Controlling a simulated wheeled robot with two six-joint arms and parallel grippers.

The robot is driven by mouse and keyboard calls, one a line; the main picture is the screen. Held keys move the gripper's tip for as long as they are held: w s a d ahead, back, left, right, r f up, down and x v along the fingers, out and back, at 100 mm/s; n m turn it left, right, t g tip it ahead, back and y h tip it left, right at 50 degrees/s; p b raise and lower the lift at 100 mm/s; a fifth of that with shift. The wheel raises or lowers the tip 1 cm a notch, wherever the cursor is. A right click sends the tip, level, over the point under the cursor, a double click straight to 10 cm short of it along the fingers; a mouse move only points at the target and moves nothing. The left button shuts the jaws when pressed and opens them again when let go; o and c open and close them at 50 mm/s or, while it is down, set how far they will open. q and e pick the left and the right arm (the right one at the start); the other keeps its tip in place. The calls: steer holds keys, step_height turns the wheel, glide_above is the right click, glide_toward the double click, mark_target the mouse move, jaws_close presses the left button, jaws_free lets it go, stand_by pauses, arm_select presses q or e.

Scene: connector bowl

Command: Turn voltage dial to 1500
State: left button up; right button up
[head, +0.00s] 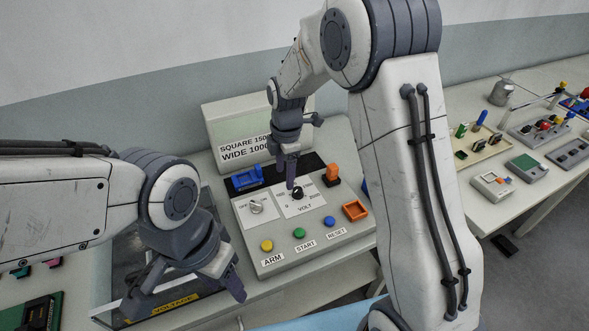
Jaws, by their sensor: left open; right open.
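The voltage dial (297,193) is a small black knob on a white plate marked VOLT, on the sloping grey control panel (330,245). Its scale shows a 0 at the lower left; the other numbers and the pointer are too small to read. My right gripper (290,184) reaches down from above with its fingertips at the dial; the gap between the fingers is hard to see here. A screen (232,150) behind the panel reads SQUARE and WIDE, its numbers partly hidden by my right arm. My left gripper (190,293) is open and empty at the lower left, apart from the panel.
A grey OFF selector knob (256,207) is left of the dial. Yellow (267,246), green (299,234) and blue (330,221) buttons line the front. Blue (247,179) and orange (333,174) parts stand behind; an orange frame (355,210) is at right.

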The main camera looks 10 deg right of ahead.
mark_target(298, 190)
steer(key=w+d+f+n+p, duration=0.2)
steer(key=w+d+f+n, duration=0.1)
steer(key=w+d, duration=0.2)
step_height(298, 190, down, 10)
steer(key=p, duration=0.2)
steer(key=shift+w+a+r+p, duration=0.1)
steer(key=shift+a+r+p, duration=0.05)
steer(key=shift+p, duration=0.15)
arm_select(q)
step_height(298, 190, up, 6)
steer(key=shift+f, duration=0.15)
arm_select(e)
jaws_close()
